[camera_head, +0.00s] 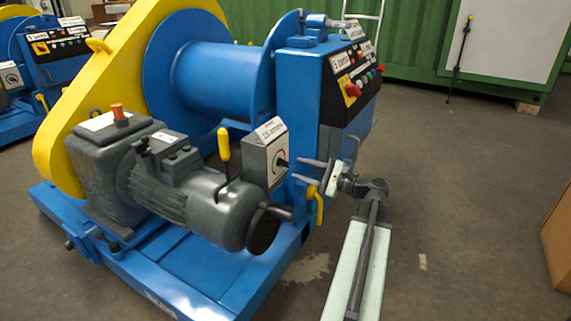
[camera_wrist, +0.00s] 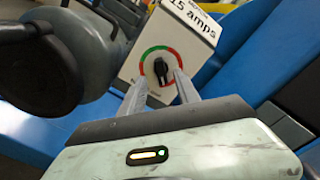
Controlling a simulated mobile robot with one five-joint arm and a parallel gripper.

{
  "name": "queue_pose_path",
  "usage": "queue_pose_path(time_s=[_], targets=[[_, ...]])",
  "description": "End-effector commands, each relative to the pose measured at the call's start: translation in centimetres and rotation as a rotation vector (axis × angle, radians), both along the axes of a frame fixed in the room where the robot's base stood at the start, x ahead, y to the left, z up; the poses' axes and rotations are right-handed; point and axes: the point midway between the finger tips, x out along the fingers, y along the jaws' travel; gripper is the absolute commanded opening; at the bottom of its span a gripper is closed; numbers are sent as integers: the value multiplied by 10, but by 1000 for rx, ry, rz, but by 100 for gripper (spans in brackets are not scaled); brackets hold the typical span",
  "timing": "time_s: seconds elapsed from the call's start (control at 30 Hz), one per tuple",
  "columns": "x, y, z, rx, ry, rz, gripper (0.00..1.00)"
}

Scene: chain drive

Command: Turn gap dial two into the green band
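A grey dial box (camera_head: 262,160) stands beside the motor on the blue winch. In the wrist view the box (camera_wrist: 195,48) has a white label ending in "15 amps". I cannot read "gap dial two" on it. Its face carries a black knob (camera_wrist: 161,70) inside an arc of red and green; the knob also shows in the head view (camera_head: 282,162). I cannot tell exactly where its pointer stands. My gripper (camera_head: 299,170) is open and faces the knob. In the wrist view the fingertips (camera_wrist: 160,78) lie either side of the knob's lower part; contact cannot be made out.
A dark motor (camera_head: 200,190) with a yellow lever (camera_head: 223,145) stands left of the box. A control panel (camera_head: 350,80) with a red switch is above and behind my gripper. A yellow handle (camera_head: 318,205) hangs just below my gripper. Open floor lies to the right.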

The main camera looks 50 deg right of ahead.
Motion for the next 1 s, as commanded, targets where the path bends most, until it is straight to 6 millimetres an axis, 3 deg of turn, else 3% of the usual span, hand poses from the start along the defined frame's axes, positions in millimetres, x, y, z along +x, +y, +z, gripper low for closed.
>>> queue_pose_path(time_s=[0.3,0.67,0.8,1.0], targets=[[51,10,0,0,1,-4,38],[59,12,0,0,0,-7,38],[59,12,0,0,0,-7,2],[57,10,0,-2,0,-11,0]])
